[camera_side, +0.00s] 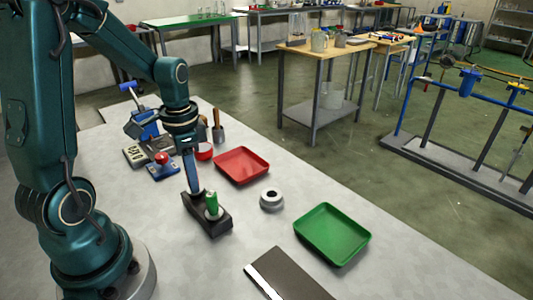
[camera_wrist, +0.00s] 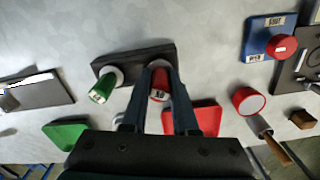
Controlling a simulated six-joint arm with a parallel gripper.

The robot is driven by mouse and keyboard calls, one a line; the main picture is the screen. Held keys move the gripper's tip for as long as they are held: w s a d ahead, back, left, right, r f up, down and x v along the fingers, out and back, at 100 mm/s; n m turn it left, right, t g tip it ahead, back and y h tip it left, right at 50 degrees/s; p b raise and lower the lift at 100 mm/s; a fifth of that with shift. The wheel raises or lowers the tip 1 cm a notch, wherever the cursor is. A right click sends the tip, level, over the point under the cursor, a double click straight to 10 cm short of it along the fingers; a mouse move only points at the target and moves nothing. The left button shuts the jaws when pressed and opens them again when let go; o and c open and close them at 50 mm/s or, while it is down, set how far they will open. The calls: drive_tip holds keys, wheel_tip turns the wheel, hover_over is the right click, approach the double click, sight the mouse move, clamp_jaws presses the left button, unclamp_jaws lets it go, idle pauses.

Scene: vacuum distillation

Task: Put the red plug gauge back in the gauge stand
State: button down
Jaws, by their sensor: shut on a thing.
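The red plug gauge (camera_wrist: 159,84) is between my gripper's two fingers (camera_wrist: 159,72) in the wrist view, and the fingers are shut on it. It is over or in the right-hand place of the black gauge stand (camera_wrist: 128,55); I cannot tell how far it is seated. The green plug gauge (camera_wrist: 103,86) stands at the left end of the stand. In the side view my gripper (camera_side: 192,188) points down at the far end of the stand (camera_side: 217,229). The green gauge (camera_side: 211,202) stands upright at the near end. The red gauge is hidden there behind my fingers.
A red tray (camera_side: 242,166), a grey ring (camera_side: 271,200) and a green tray (camera_side: 332,234) lie right of the stand. A dark flat case (camera_side: 285,277) lies at the front. A blue box with a red button (camera_side: 162,167) is behind. The table left of the stand is clear.

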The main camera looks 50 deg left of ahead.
drive_tip(key=shift+f, duration=0.65)
idle(0.5)
idle(0.4)
drive_tip(key=shift+c, duration=0.2)
unclamp_jaws()
idle(0.5)
drive_tip(key=shift+r, duration=3.5)
